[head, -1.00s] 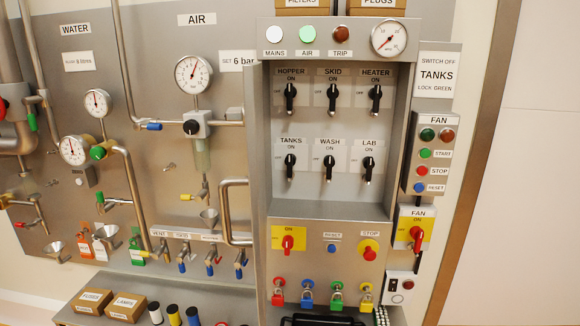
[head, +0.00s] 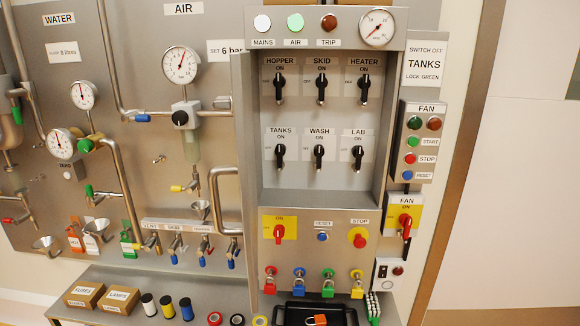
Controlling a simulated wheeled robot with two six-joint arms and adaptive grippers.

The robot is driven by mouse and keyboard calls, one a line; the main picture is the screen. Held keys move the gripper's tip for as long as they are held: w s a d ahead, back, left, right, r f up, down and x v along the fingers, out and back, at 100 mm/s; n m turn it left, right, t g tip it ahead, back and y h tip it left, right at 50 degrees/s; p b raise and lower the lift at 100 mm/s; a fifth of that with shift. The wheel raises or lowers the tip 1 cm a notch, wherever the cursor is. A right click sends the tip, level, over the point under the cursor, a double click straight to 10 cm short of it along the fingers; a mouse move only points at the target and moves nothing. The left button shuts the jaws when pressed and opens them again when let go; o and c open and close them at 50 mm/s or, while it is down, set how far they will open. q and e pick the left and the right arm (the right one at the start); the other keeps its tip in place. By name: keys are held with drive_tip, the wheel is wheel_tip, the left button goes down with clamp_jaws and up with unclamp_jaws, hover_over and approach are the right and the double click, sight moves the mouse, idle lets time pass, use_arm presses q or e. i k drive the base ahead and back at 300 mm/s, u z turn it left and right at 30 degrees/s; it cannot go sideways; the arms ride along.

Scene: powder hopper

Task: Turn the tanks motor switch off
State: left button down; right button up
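The tanks switch (head: 280,155) is a black rotary handle at the lower left of the recessed switch panel. Its handle stands upright, in line with the ON mark above it; an OFF mark sits to its left. A sign (head: 425,64) at the upper right reads "SWITCH OFF TANKS LOCK GREEN". A green padlock (head: 328,289) hangs below the panel among red, blue and yellow ones. Neither of my grippers shows in the head view.
Wash (head: 319,156), lab (head: 358,157), hopper (head: 279,88), skid (head: 321,88) and heater (head: 364,89) switches surround the tanks switch, all upright. The recess has raised side walls. A grey shelf (head: 200,283) with boxes and tape rolls juts out below. A black tray (head: 296,316) holds an orange item.

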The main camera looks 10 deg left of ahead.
sight(280, 150)
drive_tip(key=z, duration=0.35)
drive_tip(key=k, duration=0.5)
drive_tip(key=z, duration=1.05)
drive_tip(key=i, duration=1.45)
drive_tip(key=u, duration=0.65)
drive_tip(key=i, duration=0.8)
drive_tip(key=u, duration=0.9)
